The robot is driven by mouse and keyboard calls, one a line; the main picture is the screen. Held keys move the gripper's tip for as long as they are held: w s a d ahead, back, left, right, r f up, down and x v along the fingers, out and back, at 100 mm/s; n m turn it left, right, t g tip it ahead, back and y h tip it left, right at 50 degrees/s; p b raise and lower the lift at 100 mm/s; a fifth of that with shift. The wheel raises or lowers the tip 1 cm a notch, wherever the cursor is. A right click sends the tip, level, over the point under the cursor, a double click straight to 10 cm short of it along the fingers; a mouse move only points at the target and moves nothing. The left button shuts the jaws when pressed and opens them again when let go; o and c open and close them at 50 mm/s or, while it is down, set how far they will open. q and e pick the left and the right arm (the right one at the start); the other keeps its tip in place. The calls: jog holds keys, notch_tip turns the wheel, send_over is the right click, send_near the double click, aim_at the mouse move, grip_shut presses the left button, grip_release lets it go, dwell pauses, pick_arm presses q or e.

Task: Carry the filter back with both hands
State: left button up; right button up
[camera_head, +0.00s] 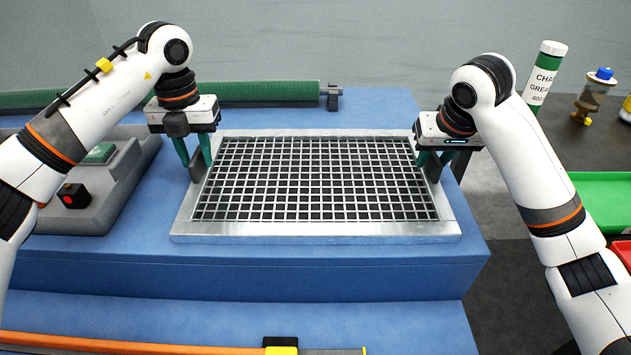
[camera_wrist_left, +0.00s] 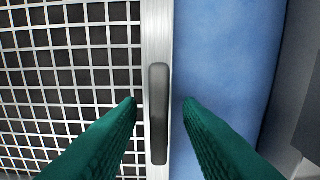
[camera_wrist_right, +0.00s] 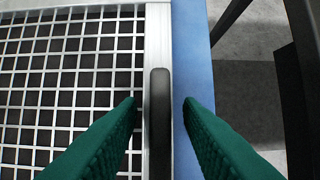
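The filter (camera_head: 320,239) is a silver-framed panel with a white grid over dark material, lying flat on the blue machine top. It has a dark handle on each short side. My left gripper (camera_head: 195,165) is at its left side; in the left wrist view its green fingers (camera_wrist_left: 161,101) stand apart on either side of the left handle (camera_wrist_left: 158,115). My right gripper (camera_head: 436,163) is at its right side; in the right wrist view its green fingers (camera_wrist_right: 160,101) stand apart on either side of the right handle (camera_wrist_right: 160,130). Neither pair visibly touches its handle.
A grey control box (camera_head: 110,185) with a red button stands left of the filter. A green roller (camera_head: 260,92) runs behind it. A dark table (camera_head: 570,135) at right holds a grease tube (camera_head: 543,80) and an oiler (camera_head: 595,92). A green tray (camera_head: 600,195) lies right.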

jog(key=shift+r, duration=0.1)
pick_arm(q)
notch_tip(320, 180, up, 11)
pick_arm(e)
jog(key=v, duration=1.2)
jog(key=shift+s, duration=0.1)
